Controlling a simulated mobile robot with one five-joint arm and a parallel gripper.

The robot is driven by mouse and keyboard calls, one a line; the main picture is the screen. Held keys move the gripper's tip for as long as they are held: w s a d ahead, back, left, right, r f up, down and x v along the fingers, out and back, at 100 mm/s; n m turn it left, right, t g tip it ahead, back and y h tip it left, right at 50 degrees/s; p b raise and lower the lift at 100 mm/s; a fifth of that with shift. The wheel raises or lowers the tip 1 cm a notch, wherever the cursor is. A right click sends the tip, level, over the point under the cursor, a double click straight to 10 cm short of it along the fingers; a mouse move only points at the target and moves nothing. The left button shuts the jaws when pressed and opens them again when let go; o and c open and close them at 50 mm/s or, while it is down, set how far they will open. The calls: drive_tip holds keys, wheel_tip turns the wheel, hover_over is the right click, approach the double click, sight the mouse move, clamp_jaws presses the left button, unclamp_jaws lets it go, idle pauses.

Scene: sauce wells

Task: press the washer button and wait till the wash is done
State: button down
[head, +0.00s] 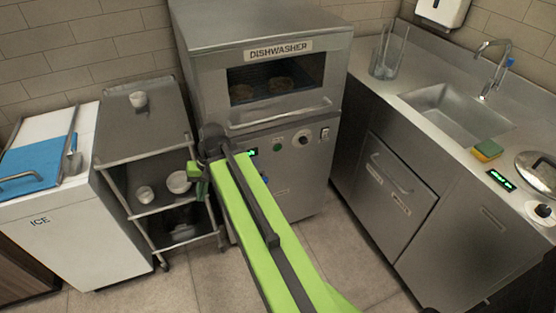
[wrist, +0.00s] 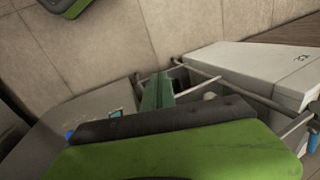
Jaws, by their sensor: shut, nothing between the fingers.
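The dishwasher (head: 210,75) stands at the back centre in the head view, with its window door down and round items faintly visible inside. My gripper (head: 197,179) is shut and empty, left of the panel and in front of the cart's right edge. It also shows in the wrist view (wrist: 157,92), where I cannot make out the button. I see no contact with the button.
A wheeled cart (head: 148,155) with small bowls stands left of the dishwasher, beside the white ice chest (head: 62,240). On the right a steel counter (head: 415,80) holds a sink (head: 447,110), a sponge (head: 487,150) and a pot lid (head: 538,170). The tiled floor (head: 330,245) in front is clear.

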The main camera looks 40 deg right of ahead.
sight(278, 148)
drive_tip(key=s+d+f+m+t+y+b, duration=0.1)
drive_tip(key=d+f+m+t+b, duration=0.3)
drive_tip(key=d, duration=0.5)
drive_tip(key=s+d+f+m+t+y+b, duration=0.1)
drive_tip(key=d+f+m+b, duration=0.3)
drive_tip(key=d, duration=0.6)
drive_tip(key=s+d+r+m+t+b, duration=0.1)
drive_tip(key=s+d+m+t+b, duration=0.1)
drive_tip(key=d, duration=0.5)
drive_tip(key=s+d+r+m+t+h+b, duration=0.1)
drive_tip(key=s+d+m+t+b, duration=0.2)
drive_tip(key=s+d+b, duration=0.2)
drive_tip(key=s+d, duration=0.1)
drive_tip(key=d, duration=0.2)
drive_tip(key=shift+d+t, duration=0.25)
drive_tip(key=shift+t, duration=0.15)
drive_tip(key=shift+w, duration=0.1)
drive_tip(key=w+d, duration=0.3)
drive_tip(key=w, duration=0.5)
drive_tip(key=shift+d, duration=0.15)
drive_tip(key=shift+w, duration=0.1)
drive_tip(key=shift+w+d, duration=0.15)
drive_tip(key=shift+w, duration=0.2)
